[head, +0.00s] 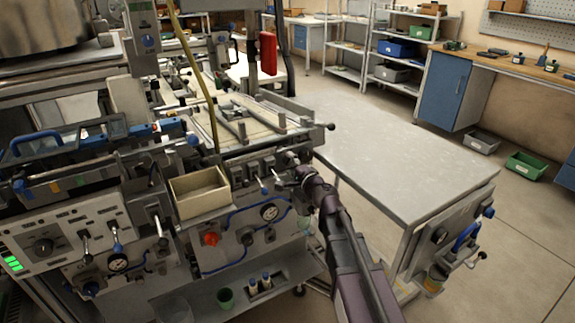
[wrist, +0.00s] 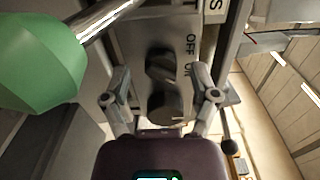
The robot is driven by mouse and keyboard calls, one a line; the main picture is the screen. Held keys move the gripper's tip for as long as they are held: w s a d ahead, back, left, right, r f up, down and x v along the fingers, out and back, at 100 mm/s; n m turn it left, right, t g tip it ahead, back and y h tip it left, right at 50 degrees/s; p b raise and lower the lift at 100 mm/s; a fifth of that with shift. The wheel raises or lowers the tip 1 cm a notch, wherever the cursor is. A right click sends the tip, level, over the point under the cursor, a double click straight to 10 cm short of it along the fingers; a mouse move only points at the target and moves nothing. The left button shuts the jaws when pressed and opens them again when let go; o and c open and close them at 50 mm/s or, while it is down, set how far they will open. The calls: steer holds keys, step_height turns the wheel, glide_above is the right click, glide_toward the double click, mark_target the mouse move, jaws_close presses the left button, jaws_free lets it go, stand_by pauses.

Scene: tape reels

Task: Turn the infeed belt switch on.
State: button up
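My gripper (head: 301,172) is at the right end of the machine's front panel in the head view. In the wrist view my gripper (wrist: 160,76) is open, with one finger on each side of a dark rotary switch (wrist: 165,106). The switch sits on a grey plate (wrist: 133,36) marked "OFF", with a second, partly hidden label below it. A dark block-shaped part of the switch shows above the round part. I cannot tell whether the fingers touch it, or which label it points to. In the head view my gripper hides the switch.
A green knob (wrist: 40,60) on a metal rod is close at the left of the wrist view. In the head view, small levers (head: 262,185) and a beige bin (head: 199,192) are left of my gripper. A bare grey table (head: 400,150) stands to the right.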

stand_by(0.3)
steer(key=v, duration=1.2)
stand_by(0.4)
steer(key=s+d+f+n+g+h, duration=0.2)
steer(key=s+f+n+g, duration=0.5)
steer(key=f+n+g, duration=0.4)
steer(key=s+d+f+g+h, duration=0.2)
steer(key=s+d+f+h, duration=0.15)
steer(key=d, duration=0.35)
steer(key=s+d+f+g+h, duration=0.2)
steer(key=s+d+f+h, duration=0.1)
steer(key=s+d+h, duration=0.25)
step_height(320, 180, up, 20)
steer(key=y+p, duration=0.1)
steer(key=p, duration=2)
steer(key=shift+w+d+n, duration=0.2)
steer(key=shift+w+n, duration=0.1)
steer(key=shift+w, duration=0.05)
